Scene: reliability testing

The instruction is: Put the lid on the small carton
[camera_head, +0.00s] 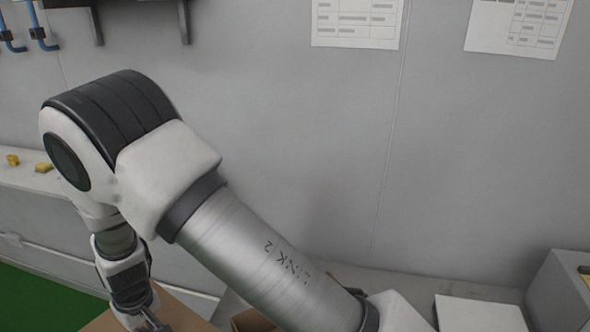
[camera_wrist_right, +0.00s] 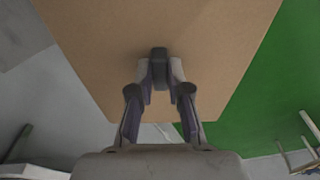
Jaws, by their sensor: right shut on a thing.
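In the right wrist view a flat brown cardboard panel, which looks like the lid (camera_wrist_right: 205,35), fills the upper middle. A small dark block (camera_wrist_right: 159,54) stands out from its face. My right gripper (camera_wrist_right: 160,78) has its fingertips closed on this block. In the head view my right gripper (camera_head: 150,318) is at the lower left, cut by the bottom edge, with the brown lid (camera_head: 190,310) beside it. A brown box, perhaps the small carton (camera_head: 252,320), shows partly behind my arm; most of it is hidden. My left gripper is not in view.
A grey bench (camera_head: 415,280) runs along the wall, with a white panel (camera_head: 478,314) and a grey box (camera_head: 562,290) at the right. Small yellow pieces (camera_head: 43,168) lie on a ledge at the left. Green floor (camera_head: 30,300) shows at the lower left.

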